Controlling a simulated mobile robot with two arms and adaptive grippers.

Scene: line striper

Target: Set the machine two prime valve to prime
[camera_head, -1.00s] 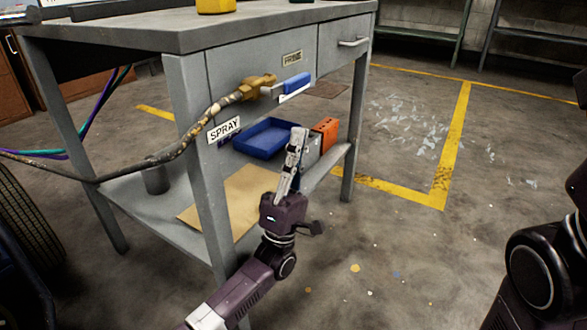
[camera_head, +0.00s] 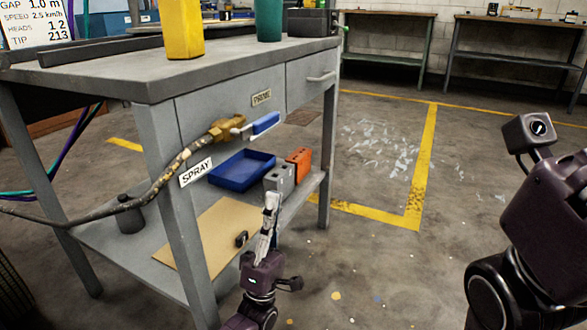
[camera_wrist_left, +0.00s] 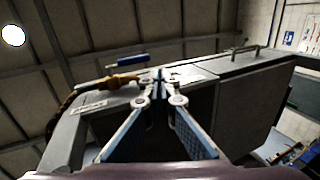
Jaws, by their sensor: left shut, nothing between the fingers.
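The brass valve (camera_head: 228,128) is on the front of the grey bench, at the end of a worn hose. Its blue handle (camera_head: 265,123) points right and slightly up. A PRIME label (camera_head: 261,98) is above the handle, and a SPRAY label (camera_head: 196,172) is below left. My left gripper (camera_head: 270,200) is shut and empty, pointing up below the handle and apart from it. In the left wrist view, the closed fingertips (camera_wrist_left: 160,75) show in front of the bench, with the blue handle (camera_wrist_left: 132,60) above left. My right arm shows at the right, but its fingers do not.
The bench's lower shelf holds a blue tray (camera_head: 242,171), an orange box (camera_head: 299,163), a grey box (camera_head: 279,180) and a cardboard sheet (camera_head: 205,238). A yellow container (camera_head: 182,28) stands on the bench top. The floor to the right is clear, with yellow lines.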

